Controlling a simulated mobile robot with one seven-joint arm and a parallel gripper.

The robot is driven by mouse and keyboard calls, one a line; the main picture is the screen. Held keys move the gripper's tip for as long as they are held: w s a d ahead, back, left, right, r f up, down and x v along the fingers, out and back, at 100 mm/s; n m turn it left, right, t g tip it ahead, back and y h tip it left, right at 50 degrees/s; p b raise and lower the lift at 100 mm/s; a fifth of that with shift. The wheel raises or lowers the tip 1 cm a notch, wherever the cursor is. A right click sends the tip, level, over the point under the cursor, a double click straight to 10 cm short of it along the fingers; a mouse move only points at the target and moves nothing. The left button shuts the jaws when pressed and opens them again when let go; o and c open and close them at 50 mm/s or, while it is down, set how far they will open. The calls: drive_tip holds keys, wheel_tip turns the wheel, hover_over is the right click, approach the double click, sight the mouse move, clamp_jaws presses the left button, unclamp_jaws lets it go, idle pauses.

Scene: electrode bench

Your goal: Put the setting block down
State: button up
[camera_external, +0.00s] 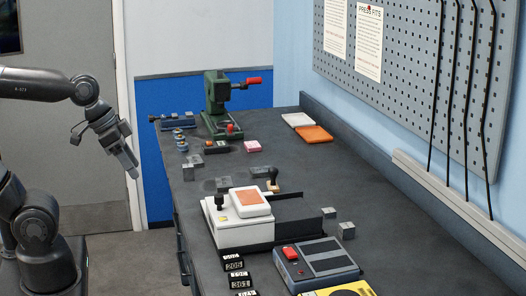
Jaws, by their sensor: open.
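My gripper (133,172) hangs in the air left of the bench's left edge, fingers pointing down. It is open, and I see nothing between its fingers. Several small grey metal blocks stand on the dark bench (385,212). One grey block (188,173) is near the left edge, with another (197,160) just behind it. Two more, one grey block (329,213) and a second (346,231), stand right of the white machine. I cannot tell which of these is the setting block.
The white machine (228,232) with an orange-topped pad stands mid-bench. Black number tags (236,277) and a blue-grey device (318,260) are at the front. A green press (216,100) and white and orange trays (314,134) are at the back. The bench's right side is clear.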

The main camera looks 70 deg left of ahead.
drive_tip(key=w+a+f+h, duration=0.2)
drive_tip(key=w+a, duration=0.5)
drive_tip(key=w, duration=0.1)
drive_tip(key=t+y, duration=0.2)
drive_tip(key=t, duration=0.2)
approach(186, 165)
drive_tip(key=w, duration=0.2)
drive_tip(key=x, duration=0.5)
drive_tip(key=shift+s+d+f, duration=0.25)
drive_tip(key=shift+d+f, duration=0.05)
drive_tip(key=shift+f, duration=0.1)
drive_tip(key=shift+s+f+x, duration=0.1)
drive_tip(key=shift+x, duration=1.4)
drive_tip(key=shift+s+f+x, duration=0.1)
drive_tip(key=shift+f+x, duration=0.05)
drive_tip(key=shift+x, duration=1.35)
drive_tip(key=shift+r, duration=0.1)
clamp_jaws()
